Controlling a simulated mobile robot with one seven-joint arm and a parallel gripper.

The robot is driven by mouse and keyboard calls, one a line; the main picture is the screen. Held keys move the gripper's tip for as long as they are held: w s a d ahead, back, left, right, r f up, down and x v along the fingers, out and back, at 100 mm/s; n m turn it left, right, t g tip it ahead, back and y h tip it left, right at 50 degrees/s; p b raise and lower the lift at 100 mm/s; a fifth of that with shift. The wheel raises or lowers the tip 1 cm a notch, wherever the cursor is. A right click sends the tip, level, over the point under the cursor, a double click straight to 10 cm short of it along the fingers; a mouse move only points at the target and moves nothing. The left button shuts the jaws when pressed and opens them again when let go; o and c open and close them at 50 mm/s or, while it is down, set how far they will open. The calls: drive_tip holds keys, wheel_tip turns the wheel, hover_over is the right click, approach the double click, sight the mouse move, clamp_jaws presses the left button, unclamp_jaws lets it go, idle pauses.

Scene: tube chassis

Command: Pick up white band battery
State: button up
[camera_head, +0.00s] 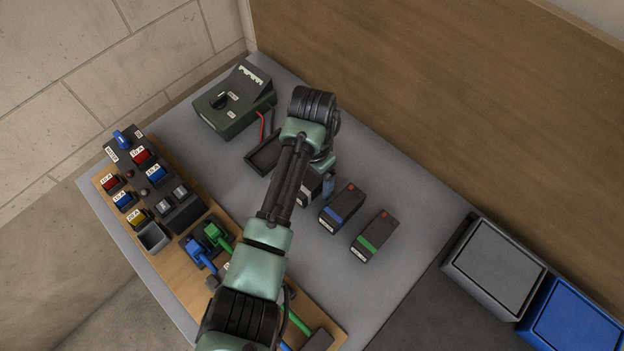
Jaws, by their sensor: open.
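A dark battery (305,200) stands on the grey bench, mostly hidden behind my arm and gripper. Its band colour cannot be made out clearly, but it stands in line with a blue-band battery (337,214) and a green-band battery (369,243), both plainly visible to its right. My gripper (319,190) points down at this partly hidden battery. The gripper is open, and its fingers are largely hidden by my wrist. I cannot tell whether the fingers are around the battery or above it.
A green meter box (232,112) and a small black tray (264,157) are behind left. A wooden board (176,240) with fuses, switches and clamps lies along the left. Grey (494,265) and blue (572,322) bins stand at the right.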

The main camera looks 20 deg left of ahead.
drive_tip(key=shift+c, duration=0.3)
clamp_jaws()
drive_tip(key=shift+r, duration=0.15)
idle(0.3)
